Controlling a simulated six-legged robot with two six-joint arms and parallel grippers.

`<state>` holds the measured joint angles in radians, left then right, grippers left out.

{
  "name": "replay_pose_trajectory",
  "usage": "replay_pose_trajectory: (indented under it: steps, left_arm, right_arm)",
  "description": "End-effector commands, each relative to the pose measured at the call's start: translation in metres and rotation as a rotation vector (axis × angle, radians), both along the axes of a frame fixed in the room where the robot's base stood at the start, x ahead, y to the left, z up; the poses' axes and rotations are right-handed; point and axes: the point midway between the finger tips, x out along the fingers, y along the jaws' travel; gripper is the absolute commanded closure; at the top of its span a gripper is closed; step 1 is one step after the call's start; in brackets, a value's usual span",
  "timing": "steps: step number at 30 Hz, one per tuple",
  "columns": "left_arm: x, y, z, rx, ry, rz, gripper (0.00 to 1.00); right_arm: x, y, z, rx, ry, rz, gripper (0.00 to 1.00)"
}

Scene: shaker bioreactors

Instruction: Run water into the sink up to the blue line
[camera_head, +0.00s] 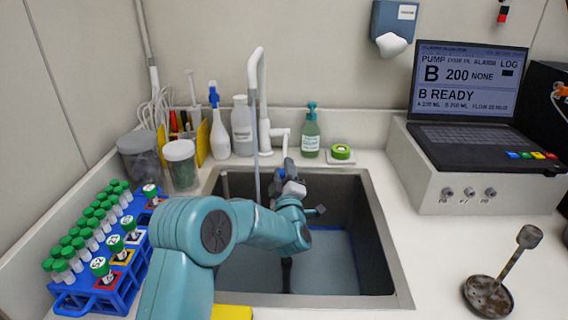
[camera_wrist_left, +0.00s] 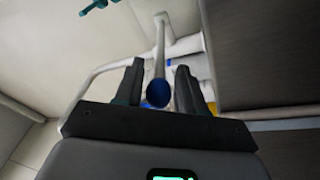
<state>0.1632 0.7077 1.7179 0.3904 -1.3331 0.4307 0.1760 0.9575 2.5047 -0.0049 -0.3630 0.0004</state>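The white faucet (camera_head: 263,100) stands behind the sink (camera_head: 390,270). A thin grey-blue stream (camera_head: 256,170), seemingly water, drops from its spout into the basin. The basin floor area looks pale blue-grey, like water (camera_head: 330,268). A short piece of blue line (camera_head: 322,228) shows on the far wall; my arm hides the rest. My left gripper (camera_head: 288,167) is at the faucet's lever (camera_head: 281,132). In the left wrist view, its open fingers (camera_wrist_left: 158,88) stand either side of a round blue end (camera_wrist_left: 158,94), with gaps visible. My right gripper is not in view.
A blue tube rack (camera_head: 128,275) with green-capped tubes stands left of the sink. Bottles and a soap dispenser (camera_head: 310,135) line the back. A laptop (camera_head: 470,100) on a white box and a rusty stand (camera_head: 488,296) are at right.

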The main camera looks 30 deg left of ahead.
Motion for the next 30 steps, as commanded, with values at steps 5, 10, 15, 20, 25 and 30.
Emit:
replay_pose_trajectory:
  steps: [5, 10, 15, 20, 25, 30]
  left_arm:
    - [0.015, 0.012, 0.005, 0.001, -0.002, 0.000, 0.61]
    - [0.018, 0.014, 0.005, 0.001, 0.000, 0.000, 0.61]
    - [0.018, 0.014, 0.005, 0.002, 0.001, 0.000, 0.71]
    - [0.018, 0.014, 0.005, 0.002, 0.001, 0.000, 1.00]
    - [0.017, 0.014, 0.008, -0.001, 0.005, 0.000, 1.00]
    - [0.017, 0.013, 0.018, -0.024, 0.041, -0.002, 1.00]
  right_arm:
    - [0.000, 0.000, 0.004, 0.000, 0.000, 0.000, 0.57]
    - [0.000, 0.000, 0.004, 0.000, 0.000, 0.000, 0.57]
    - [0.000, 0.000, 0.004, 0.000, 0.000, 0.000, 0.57]
    - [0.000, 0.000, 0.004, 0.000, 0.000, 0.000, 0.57]
    - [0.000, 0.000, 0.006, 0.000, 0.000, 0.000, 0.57]
    - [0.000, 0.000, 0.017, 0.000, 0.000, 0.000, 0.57]
